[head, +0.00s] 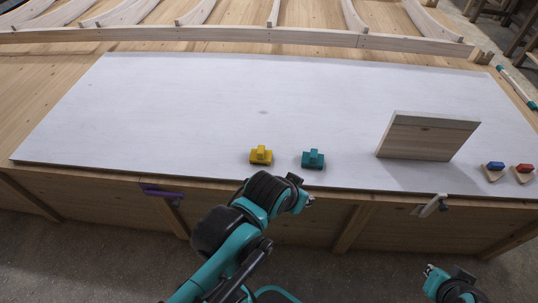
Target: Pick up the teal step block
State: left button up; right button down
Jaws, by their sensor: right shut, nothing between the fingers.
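The teal step block (313,160) stands upright on the white tabletop (200,110), near its front edge. It has a wide base with a narrower raised part on top. It is fully in view and no gripper touches it. My left arm reaches in from the lower left. Its end (307,200) is just in front of the table edge, below the teal block, and its fingers are too small to read. My right gripper (430,270) is at the lower right, low in front of the table and well away from the block. It is shut and empty.
A similar yellow block (261,155) stands just left of the teal one. An upright wooden board (425,137) stands to the right. Wooden pieces with blue (495,166) and red (524,169) tops lie at the far right. The tabletop's left and back are clear.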

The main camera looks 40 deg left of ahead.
aim_at(311, 159)
jog(key=u, duration=0.75)
jog(key=k+j+z, duration=0.15)
jog(key=j, duration=0.15)
jog(key=j+z, duration=0.2)
jog(key=j, duration=0.15)
jog(key=k, duration=0.1)
